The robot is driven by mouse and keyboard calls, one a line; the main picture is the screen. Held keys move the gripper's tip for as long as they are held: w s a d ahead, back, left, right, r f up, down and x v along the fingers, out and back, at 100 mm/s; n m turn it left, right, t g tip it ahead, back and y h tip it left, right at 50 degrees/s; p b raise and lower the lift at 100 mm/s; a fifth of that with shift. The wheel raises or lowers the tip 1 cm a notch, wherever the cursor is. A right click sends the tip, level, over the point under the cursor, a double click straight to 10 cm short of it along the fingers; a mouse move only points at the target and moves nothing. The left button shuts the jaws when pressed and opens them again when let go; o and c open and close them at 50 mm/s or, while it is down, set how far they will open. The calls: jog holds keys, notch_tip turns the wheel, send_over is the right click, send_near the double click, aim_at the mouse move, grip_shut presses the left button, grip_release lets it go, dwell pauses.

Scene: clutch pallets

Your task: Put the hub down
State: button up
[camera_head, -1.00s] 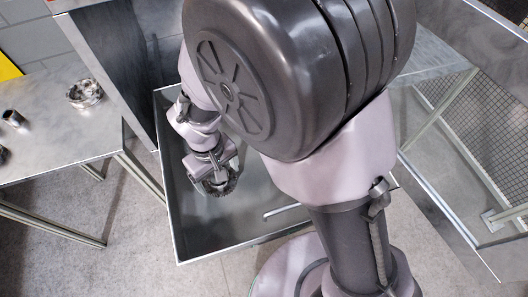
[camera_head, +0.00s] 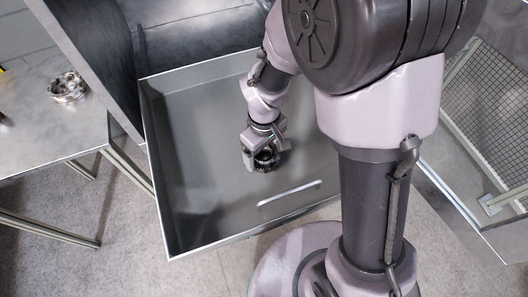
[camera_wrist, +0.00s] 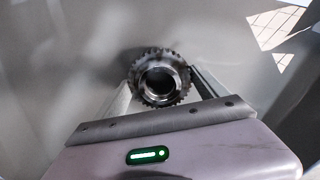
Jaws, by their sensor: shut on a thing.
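The hub (camera_head: 266,160) is a dark, toothed metal ring with a hole through its middle. In the head view it is at my gripper (camera_head: 258,155), inside the open grey drawer (camera_head: 190,215). In the wrist view the hub (camera_wrist: 160,79) sits between the two fingers of my gripper (camera_wrist: 162,88), which is shut on it. The hub's hole faces the wrist camera. I cannot tell whether the hub touches the drawer floor.
A pale bar handle (camera_head: 290,193) shows near the drawer's front. A metal table (camera_head: 70,135) at left carries another round metal part (camera_head: 67,87). A wire mesh panel (camera_head: 495,110) is at right. The drawer's left side is clear.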

jog(key=shift+f, duration=0.1)
jog(key=o, duration=2)
notch_tip(320, 180, up, 12)
jog(key=p, duration=0.5)
jog(key=s+d+r+m+t, duration=0.2)
jog(key=s+r+m, duration=0.1)
jog(key=r+m, duration=0.1)
jog(key=s+d+r+m+t+y, duration=0.1)
jog(key=s+d+r+m+t, duration=0.1)
jog(key=s+r+m, duration=0.2)
jog(key=s+d+r+m+t+y, duration=0.1)
jog(key=s+r+m, duration=0.3)
jog(key=r, duration=0.4)
jog(key=shift+s+d+t, duration=0.25)
jog(key=shift+d+t, duration=0.15)
jog(key=shift+d, duration=0.4)
notch_tip(320, 180, down, 6)
jog(key=b, duration=0.6)
